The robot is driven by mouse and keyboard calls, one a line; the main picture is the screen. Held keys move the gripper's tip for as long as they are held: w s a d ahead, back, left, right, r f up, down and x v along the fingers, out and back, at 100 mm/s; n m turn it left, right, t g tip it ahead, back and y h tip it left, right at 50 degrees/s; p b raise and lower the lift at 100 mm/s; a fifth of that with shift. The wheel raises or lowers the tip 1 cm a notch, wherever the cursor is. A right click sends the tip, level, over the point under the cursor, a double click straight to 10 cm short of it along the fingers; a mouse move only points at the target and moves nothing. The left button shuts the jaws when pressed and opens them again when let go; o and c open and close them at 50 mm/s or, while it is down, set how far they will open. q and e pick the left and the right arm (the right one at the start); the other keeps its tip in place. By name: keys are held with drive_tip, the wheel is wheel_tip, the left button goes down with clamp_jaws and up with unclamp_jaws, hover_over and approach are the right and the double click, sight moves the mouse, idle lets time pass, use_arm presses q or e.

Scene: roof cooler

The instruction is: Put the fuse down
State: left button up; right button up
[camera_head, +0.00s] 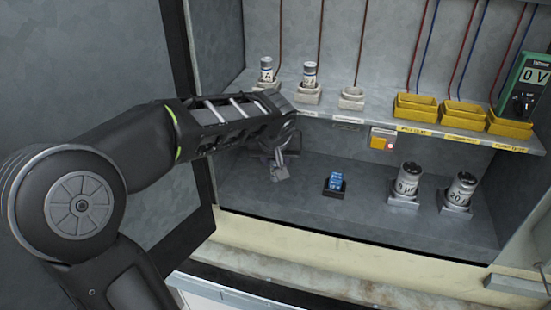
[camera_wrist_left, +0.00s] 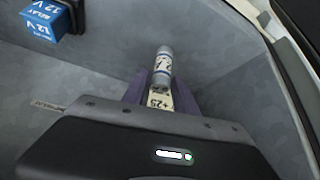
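The fuse (camera_wrist_left: 163,68), a small grey-and-white cylinder with dark marks, sits between the purple fingers of my left gripper (camera_wrist_left: 161,85). The fingers lie close along both sides of it. A cream part with "+25" print shows below it between the fingers. In the head view my left gripper (camera_head: 279,168) hangs below the upper shelf, in the left part of the lower compartment; the fuse is hard to make out there. Whether the fuse touches the floor, I cannot tell. My right gripper is not in view.
Two cylinders (camera_head: 310,75) stand in holders on the upper shelf (camera_head: 385,117), beside an empty holder (camera_head: 352,98) and yellow sockets (camera_head: 463,112). A blue relay (camera_head: 335,177) and two capacitors (camera_head: 409,179) (camera_head: 461,188) stand on the lower floor (camera_head: 300,207). A green meter (camera_head: 524,87) is at right.

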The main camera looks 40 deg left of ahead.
use_arm(q)
drive_tip(key=shift+o, duration=0.7)
drive_tip(key=shift+r, duration=0.15)
drive_tip(key=shift+r+p, duration=0.2)
drive_tip(key=shift+p, duration=0.2)
drive_tip(key=b+v, duration=0.1)
drive_tip(key=v, duration=1)
drive_tip(key=shift+s+d+r, duration=0.15)
drive_tip(key=shift+s+r, duration=0.05)
drive_tip(key=shift+r, duration=0.1)
drive_tip(key=shift+c, duration=0.4)
idle(0.8)
